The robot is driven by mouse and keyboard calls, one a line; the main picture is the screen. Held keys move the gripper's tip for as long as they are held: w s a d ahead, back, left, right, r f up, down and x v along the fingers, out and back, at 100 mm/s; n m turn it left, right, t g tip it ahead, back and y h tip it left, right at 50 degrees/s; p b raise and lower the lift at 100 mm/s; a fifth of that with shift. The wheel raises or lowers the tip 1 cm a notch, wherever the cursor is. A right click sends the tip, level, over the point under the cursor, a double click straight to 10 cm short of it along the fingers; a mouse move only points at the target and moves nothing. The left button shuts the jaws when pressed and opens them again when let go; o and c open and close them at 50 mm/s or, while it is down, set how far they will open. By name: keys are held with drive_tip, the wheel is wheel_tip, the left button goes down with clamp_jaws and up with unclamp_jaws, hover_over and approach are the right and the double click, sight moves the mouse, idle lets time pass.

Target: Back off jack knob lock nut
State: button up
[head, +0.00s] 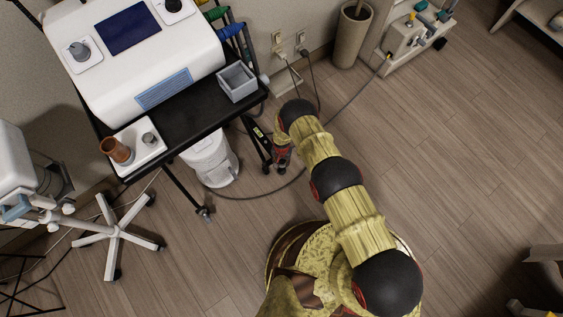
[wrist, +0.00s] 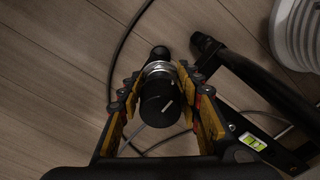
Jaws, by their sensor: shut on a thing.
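A black jack knob (wrist: 158,104) with a white mark on its end shows in the middle of the wrist view. Behind it is a silver ringed lock nut (wrist: 160,68) on a black shaft end. My gripper (wrist: 160,76) has its yellow and black fingers on both sides, with the tips closed at the silver nut. The exact contact is partly hidden by the finger pads. In the head view my arm reaches down beside the black cart, and my gripper (head: 283,156) is small and low near the floor, so the knob and nut cannot be made out there.
A black bar with a green level vial (wrist: 252,142) runs close to the right finger. Cables cross the wooden floor. The black cart (head: 190,122) carries a white machine (head: 150,60) and a grey bin (head: 237,82). A white bucket (head: 212,160) stands below.

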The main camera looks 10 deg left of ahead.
drive_tip(key=o, duration=1.2)
drive_tip(key=shift+c, duration=0.2)
wheel_tip(320, 180, up, 12)
drive_tip(key=shift+f, duration=0.1)
